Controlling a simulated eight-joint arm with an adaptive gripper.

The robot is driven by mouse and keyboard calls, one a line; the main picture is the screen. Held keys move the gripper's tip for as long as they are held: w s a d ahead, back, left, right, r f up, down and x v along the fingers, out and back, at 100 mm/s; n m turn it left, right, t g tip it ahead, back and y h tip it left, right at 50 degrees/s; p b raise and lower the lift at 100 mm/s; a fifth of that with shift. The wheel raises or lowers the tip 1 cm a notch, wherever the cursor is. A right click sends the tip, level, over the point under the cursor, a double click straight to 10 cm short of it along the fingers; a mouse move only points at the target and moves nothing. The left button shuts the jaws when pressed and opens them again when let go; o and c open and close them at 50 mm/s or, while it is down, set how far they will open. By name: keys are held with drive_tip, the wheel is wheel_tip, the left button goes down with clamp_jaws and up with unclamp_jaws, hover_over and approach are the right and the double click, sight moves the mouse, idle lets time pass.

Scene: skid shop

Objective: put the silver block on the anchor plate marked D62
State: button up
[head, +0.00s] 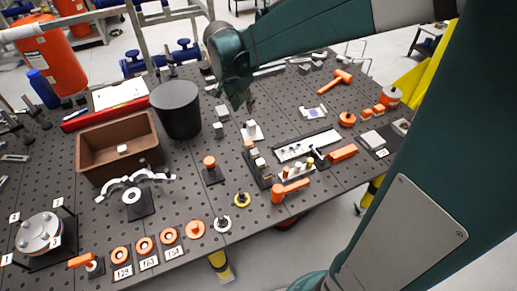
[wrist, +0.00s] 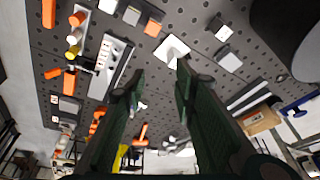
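My gripper (head: 239,104) is open and empty above the middle of the bench; its two dark fingers stand apart in the wrist view (wrist: 160,80). Several pale grey blocks are near it, and I cannot tell which is the silver one. One block (head: 251,126) sits on a white square plate, also seen in the wrist view (wrist: 172,51). Two more blocks, (head: 222,112) and (head: 218,129), lie to its left. Grey plates with small labels, one here (head: 371,138), lie at the right; their markings are too small to read, so D62 cannot be picked out.
A black bin (head: 178,108) and a brown box (head: 110,148) stand left of my gripper. An orange mallet (head: 333,82) lies behind right.

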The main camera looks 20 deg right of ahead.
drive_tip(key=s+a+r+n+t+y, duration=0.1)
drive_tip(key=s+n, duration=0.5)
drive_tip(key=s, duration=0.6)
drive_tip(key=s+a+r+n+t+y, duration=0.2)
drive_tip(key=s+a+r+n+t, duration=0.1)
drive_tip(key=s, duration=1)
drive_tip(key=shift+a+r+n+t, duration=0.2)
drive_tip(key=shift+a+n+t, duration=0.3)
drive_tip(key=shift+a+n, duration=0.85)
drive_tip(key=shift+d+n, duration=0.25)
drive_tip(key=shift+d, duration=0.05)
